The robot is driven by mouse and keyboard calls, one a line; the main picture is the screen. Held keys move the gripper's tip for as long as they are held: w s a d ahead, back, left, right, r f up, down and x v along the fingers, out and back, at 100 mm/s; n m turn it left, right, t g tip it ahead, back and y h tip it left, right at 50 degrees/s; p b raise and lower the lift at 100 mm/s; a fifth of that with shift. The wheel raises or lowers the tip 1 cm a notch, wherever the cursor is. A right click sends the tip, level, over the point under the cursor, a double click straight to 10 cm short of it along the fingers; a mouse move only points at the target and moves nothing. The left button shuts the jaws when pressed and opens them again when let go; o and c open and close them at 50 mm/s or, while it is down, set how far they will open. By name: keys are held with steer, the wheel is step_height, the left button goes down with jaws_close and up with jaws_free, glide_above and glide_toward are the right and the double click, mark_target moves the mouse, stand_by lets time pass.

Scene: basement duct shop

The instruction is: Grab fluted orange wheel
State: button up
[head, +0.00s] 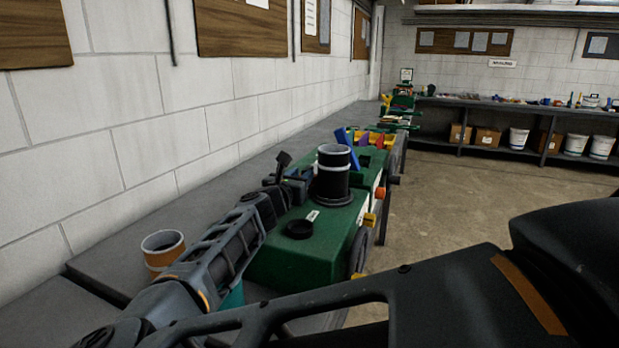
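A small orange round knob (380,193), likely the fluted orange wheel, sits on the right-hand side of the green machine (290,255) on the bench. It is too small to make out any flutes. My arm reaches in from the lower left over the bench. Its dark end, my gripper (284,170), is behind and left of the black cylinder on the machine, apart from the orange knob. The fingers are too small and dark to tell whether they are open or shut.
A black cylinder with white rings (333,175) stands on the machine, beside a black ring (299,229). A yellow-orange block (369,220) sticks out below the knob. An orange-banded cup (162,248) stands near the wall. The floor (460,205) to the right is clear.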

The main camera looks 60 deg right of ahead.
mark_target(311, 167)
steer(key=d, duration=0.2)
steer(key=d+p, duration=0.1)
steer(key=d, duration=0.2)
steer(key=w+d+p, duration=0.1)
steer(key=d, duration=0.1)
steer(key=shift+d, duration=0.15)
steer(key=shift+s, duration=0.1)
jaws_close()
